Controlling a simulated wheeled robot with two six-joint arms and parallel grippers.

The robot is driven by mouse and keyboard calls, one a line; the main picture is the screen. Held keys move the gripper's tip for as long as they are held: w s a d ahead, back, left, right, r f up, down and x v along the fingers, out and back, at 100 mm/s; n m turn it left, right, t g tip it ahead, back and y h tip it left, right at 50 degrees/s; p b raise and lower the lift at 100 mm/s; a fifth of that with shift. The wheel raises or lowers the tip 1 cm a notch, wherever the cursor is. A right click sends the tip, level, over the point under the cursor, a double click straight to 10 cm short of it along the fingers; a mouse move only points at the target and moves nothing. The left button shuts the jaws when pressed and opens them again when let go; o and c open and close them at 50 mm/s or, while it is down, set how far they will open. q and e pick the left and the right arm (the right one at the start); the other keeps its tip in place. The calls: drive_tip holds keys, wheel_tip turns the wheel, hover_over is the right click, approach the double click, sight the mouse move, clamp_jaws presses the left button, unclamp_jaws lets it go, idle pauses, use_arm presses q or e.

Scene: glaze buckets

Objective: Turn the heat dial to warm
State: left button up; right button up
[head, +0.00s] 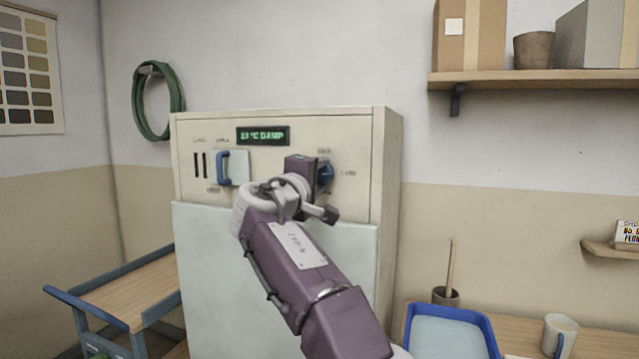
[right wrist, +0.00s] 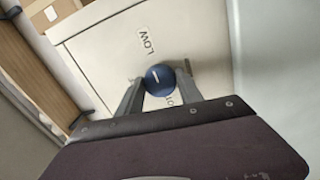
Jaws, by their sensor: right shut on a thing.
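The heat dial (head: 326,174) is a round blue knob on the upper right of the cream cabinet's front (head: 350,135). A label above it seems to read OFF, and LOW is to its right. My right gripper (right wrist: 160,84) is shut on the dial, with one finger on each side of it. The dial (right wrist: 160,79) shows a short white mark in the right wrist view. Another label beside it is partly hidden by a finger, so I cannot tell the exact setting. My left gripper is not in view.
A green-lit display (head: 263,136) seems to read 13 °C DAMP. A blue handle (head: 222,169) is on the panel left of the dial. A wooden-topped cart (head: 130,290) stands at left. A blue tray (head: 448,335) and a mug (head: 559,335) are at lower right.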

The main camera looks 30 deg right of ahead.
drive_tip(key=m+b, duration=0.1)
drive_tip(key=m, duration=0.3)
drive_tip(key=shift+f+g, duration=0.15)
drive_tip(key=shift+g, duration=0.15)
drive_tip(key=m, duration=0.4)
drive_tip(key=shift+w+m, duration=0.1)
drive_tip(key=shift+m, duration=0.3)
drive_tip(key=m, duration=0.5)
drive_tip(key=shift+a+m+g, duration=0.1)
drive_tip(key=shift+m+g, duration=0.2)
drive_tip(key=shift+g, duration=0.1)
drive_tip(key=shift+m, duration=2.2)
drive_tip(key=o, duration=1.4)
